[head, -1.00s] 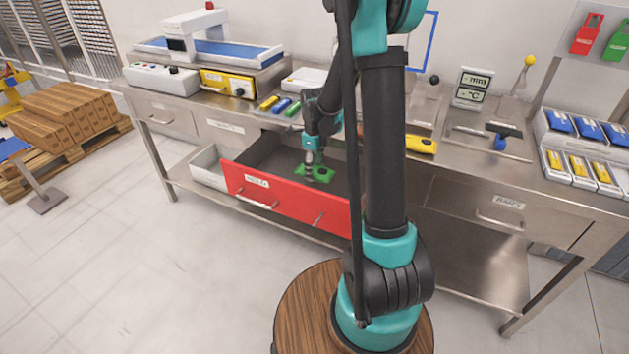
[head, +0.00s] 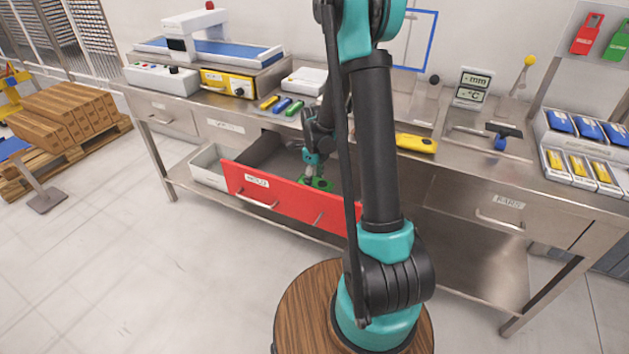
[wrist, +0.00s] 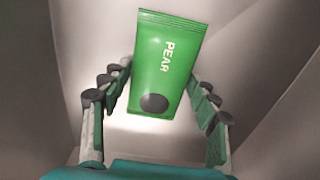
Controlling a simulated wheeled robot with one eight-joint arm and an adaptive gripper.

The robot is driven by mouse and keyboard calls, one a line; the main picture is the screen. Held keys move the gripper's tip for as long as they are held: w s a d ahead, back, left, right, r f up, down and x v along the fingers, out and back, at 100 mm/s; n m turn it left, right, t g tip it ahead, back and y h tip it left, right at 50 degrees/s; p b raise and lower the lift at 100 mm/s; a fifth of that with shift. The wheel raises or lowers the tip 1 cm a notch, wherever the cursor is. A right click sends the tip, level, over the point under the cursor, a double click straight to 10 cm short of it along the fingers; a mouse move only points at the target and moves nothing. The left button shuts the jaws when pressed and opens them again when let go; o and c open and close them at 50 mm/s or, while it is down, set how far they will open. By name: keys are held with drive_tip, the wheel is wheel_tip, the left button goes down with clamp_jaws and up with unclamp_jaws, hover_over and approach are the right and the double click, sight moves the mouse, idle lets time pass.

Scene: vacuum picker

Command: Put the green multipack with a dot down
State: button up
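The green multipack (wrist: 165,65) is marked PEAR and has one dark dot near its lower end in the wrist view. In the head view the pack (head: 319,184) shows as a small green patch below my gripper (head: 312,174), inside the open drawer with a red front (head: 285,203). The red front partly hides the space below the pack, so I cannot tell whether it touches the drawer floor.
The drawer sticks out from a steel workbench (head: 455,165). A pale open bin (head: 206,168) is left of it. Several coloured packs, including a blue one (head: 283,104), lie on the bench above, with a yellow pack (head: 416,143) to the right. The floor in front is clear.

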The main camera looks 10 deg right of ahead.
sight(315, 181)
drive_tip(key=shift+o, duration=1.2)
wheel_tip(315, 181, up, 12)
drive_tip(key=shift+r, duration=0.15)
